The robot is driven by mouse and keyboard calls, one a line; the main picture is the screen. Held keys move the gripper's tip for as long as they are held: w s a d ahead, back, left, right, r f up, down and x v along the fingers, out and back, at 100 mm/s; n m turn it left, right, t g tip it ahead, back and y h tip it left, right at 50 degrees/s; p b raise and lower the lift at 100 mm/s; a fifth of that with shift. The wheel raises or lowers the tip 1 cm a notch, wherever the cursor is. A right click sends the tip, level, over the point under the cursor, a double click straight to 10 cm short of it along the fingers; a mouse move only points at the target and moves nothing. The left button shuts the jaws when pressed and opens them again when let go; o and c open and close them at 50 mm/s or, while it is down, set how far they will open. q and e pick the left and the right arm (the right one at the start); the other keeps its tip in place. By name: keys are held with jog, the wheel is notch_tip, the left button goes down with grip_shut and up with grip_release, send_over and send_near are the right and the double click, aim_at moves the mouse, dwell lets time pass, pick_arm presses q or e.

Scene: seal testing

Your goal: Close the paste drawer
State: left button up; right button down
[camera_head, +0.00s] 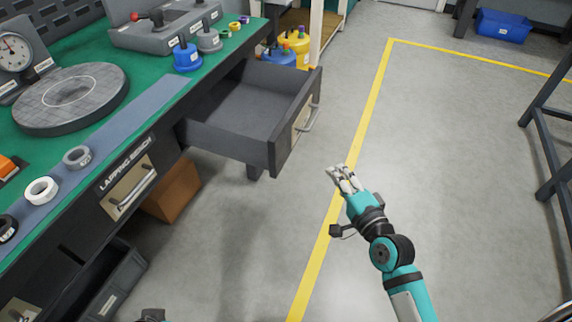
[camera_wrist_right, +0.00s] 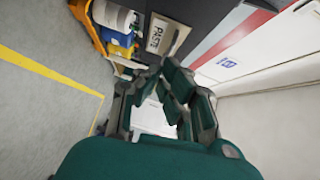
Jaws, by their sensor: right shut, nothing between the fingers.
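The paste drawer (camera_head: 235,105) is pulled far out of the lapping bench and looks empty. Its dark front carries a pale plate and a metal handle (camera_head: 308,117), facing right. In the right wrist view, a pale plate reading PASTE (camera_wrist_right: 158,36) shows on the dark drawer front, beyond the fingers. My right gripper (camera_head: 338,172) is shut and empty, out over the floor to the lower right of the drawer front, apart from it. Its dark fingers also show in the wrist view (camera_wrist_right: 163,88).
The lapping bench (camera_head: 150,108) has a green top with a round plate (camera_head: 72,98) and several rings. A second, shut drawer (camera_head: 128,187) is nearer. A brown box (camera_head: 174,190) sits below. Blue and yellow containers (camera_head: 292,47) stand behind the open drawer.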

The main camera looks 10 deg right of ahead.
notch_tip(320, 180, up, 2)
jog(key=r, duration=0.1)
jog(key=b, duration=0.2)
send_near(294, 125)
jog(key=d+x, duration=0.1)
jog(key=x, duration=0.3)
pick_arm(q)
jog(key=shift+s+a, duration=0.2)
jog(key=shift+s, duration=0.55)
pick_arm(e)
jog(key=shift+w+a+f+t+y, duration=0.3)
jog(key=shift+w+a+t, duration=0.1)
jog(key=shift+w+a, duration=0.1)
pick_arm(q)
jog(key=shift+a, duration=0.1)
pick_arm(e)
jog(key=shift+w, duration=0.15)
